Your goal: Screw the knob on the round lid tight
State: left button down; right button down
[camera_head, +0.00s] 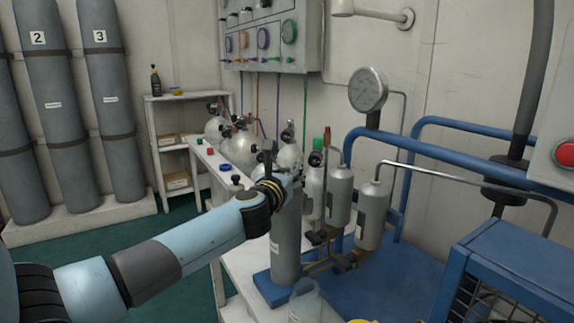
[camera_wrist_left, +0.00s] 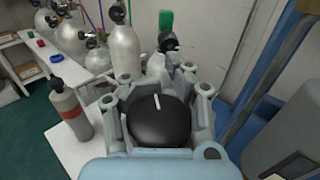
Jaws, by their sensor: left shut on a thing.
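A black round knob (camera_wrist_left: 158,122) with a white line on top sits between the fingers of my left gripper in the left wrist view. My left gripper (camera_head: 277,176) is shut on it, with a finger on either side of the knob. In the head view the gripper is at the top of an upright grey cylinder (camera_head: 286,240), which stands on a blue base (camera_head: 268,288). The gripper covers the knob in the head view. The round lid under the knob is hidden in both views, so its seating cannot be seen. My right gripper is in neither view.
Filter bottles (camera_head: 340,195) with pipes and a gauge (camera_head: 368,90) stand close to the right of the cylinder. Several silver tanks (camera_head: 290,155) are behind. A small grey bottle with a red band (camera_wrist_left: 69,110) stands left. A clear jug (camera_head: 305,303) is in front.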

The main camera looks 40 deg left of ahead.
pick_arm(q)
jog(key=shift+d+f+m+t+h, duration=0.25)
jog(key=shift+m+h, duration=0.3)
jog(key=shift+h, duration=0.35)
jog(key=shift+d+f+m+t+h, duration=0.2)
jog(key=shift+m+h, duration=0.35)
jog(key=shift+h, duration=0.35)
jog(key=shift+r, duration=0.1)
jog(key=c, duration=1.4)
grip_release()
jog(key=shift+s+r, duration=0.15)
jog(key=shift+s, duration=0.05)
jog(key=o, duration=0.6)
jog(key=shift+w+r, duration=0.15)
jog(key=shift+o, duration=0.2)
jog(key=s+d, duration=0.2)
jog(key=s, duration=1)
jog(key=shift+w, duration=0.1)
